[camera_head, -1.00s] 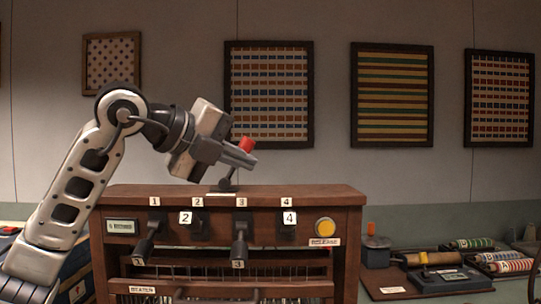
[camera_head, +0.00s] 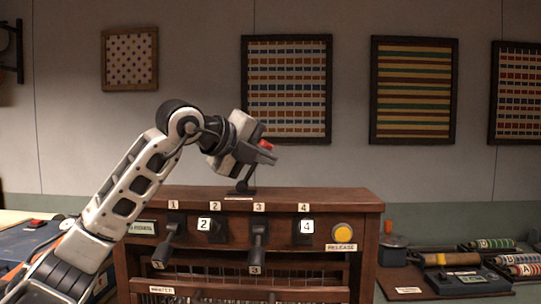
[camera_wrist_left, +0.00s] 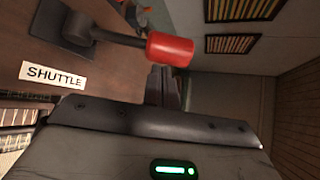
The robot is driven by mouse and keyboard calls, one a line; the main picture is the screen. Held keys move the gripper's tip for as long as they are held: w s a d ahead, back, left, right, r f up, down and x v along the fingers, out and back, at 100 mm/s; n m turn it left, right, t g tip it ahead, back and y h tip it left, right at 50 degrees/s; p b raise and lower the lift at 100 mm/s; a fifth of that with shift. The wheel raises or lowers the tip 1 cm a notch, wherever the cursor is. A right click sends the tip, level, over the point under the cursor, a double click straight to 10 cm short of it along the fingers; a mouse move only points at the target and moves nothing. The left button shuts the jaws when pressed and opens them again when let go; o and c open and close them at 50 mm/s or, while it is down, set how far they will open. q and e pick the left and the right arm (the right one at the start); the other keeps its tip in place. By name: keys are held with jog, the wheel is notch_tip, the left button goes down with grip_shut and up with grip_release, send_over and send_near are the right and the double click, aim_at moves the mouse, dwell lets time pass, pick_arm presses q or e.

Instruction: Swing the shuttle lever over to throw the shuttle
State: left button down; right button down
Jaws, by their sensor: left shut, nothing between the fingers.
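The shuttle lever has a red knob (camera_head: 265,145) on a dark rod. Its dark base (camera_head: 241,189) sits on top of the wooden loom console (camera_head: 300,196), and the lever leans to the right. In the left wrist view the red knob (camera_wrist_left: 170,50), the rod and the base beside a SHUTTLE label (camera_wrist_left: 53,75) show clearly. My left gripper (camera_head: 270,157) is shut and empty, at the knob's height. It hides part of the rod in the head view. In the wrist view its fingertips (camera_wrist_left: 162,82) are close beside the knob; contact is unclear. My right gripper is not in view.
The console's front has numbered levers, with lever 1 (camera_head: 170,238) and lever 3 (camera_head: 258,240) hanging lower, and a yellow RELEASE button (camera_head: 343,232). A side bench at right holds coloured rolls (camera_head: 492,244). Framed textiles (camera_head: 287,90) hang on the back wall.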

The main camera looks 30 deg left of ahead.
pick_arm(q)
jog(key=shift+a, duration=0.2)
dwell(0.4)
jog(key=shift+a+b, duration=0.1)
jog(key=shift+b, duration=0.3)
jog(key=shift+s+a+r, duration=0.1)
jog(key=shift+r, duration=0.05)
